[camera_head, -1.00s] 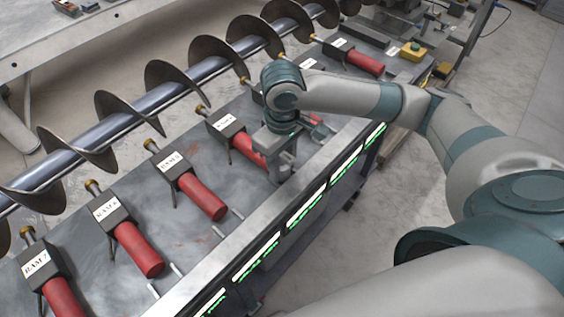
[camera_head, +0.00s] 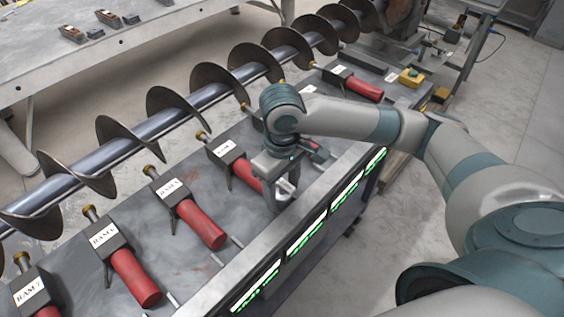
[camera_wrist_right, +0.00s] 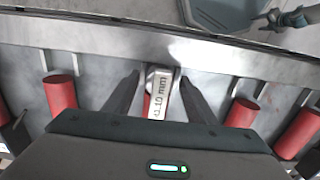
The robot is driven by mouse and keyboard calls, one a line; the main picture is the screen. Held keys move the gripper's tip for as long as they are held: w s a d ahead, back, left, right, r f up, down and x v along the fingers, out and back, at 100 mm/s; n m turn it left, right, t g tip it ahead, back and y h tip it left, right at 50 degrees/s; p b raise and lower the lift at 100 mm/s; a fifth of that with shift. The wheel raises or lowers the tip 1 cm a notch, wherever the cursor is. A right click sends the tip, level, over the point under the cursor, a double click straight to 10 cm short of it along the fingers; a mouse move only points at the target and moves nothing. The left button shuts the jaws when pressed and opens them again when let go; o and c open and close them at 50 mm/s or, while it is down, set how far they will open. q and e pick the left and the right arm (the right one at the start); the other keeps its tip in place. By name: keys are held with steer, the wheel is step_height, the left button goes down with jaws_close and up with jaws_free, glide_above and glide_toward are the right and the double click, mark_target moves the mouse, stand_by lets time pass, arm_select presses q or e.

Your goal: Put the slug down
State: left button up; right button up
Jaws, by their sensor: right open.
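The slug (camera_wrist_right: 161,92) is a small pale metal block with a "0.10 mm" label, in the middle of the right wrist view. My right gripper (camera_wrist_right: 158,76) is open, with one dark finger on each side of the slug and a visible gap to both. A red cylinder shows partly behind the slug. In the head view my right gripper (camera_head: 283,200) points down at the front edge of the bench, just right of a red ram; the slug is hard to make out there. Whether the slug rests on the bench surface cannot be told. My left gripper is out of view.
Red rams (camera_head: 203,224) with labelled dark blocks stand in a row along the bench, with thin pins near the front rail (camera_head: 250,262). A long auger (camera_head: 150,125) runs behind them. A yellow box (camera_head: 411,78) sits at the far right end. Green-lit panels line the bench front.

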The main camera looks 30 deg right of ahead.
step_height(320, 180, up, 12)
steer(key=shift+f, duration=0.2)
stand_by(0.4)
stand_by(0.6)
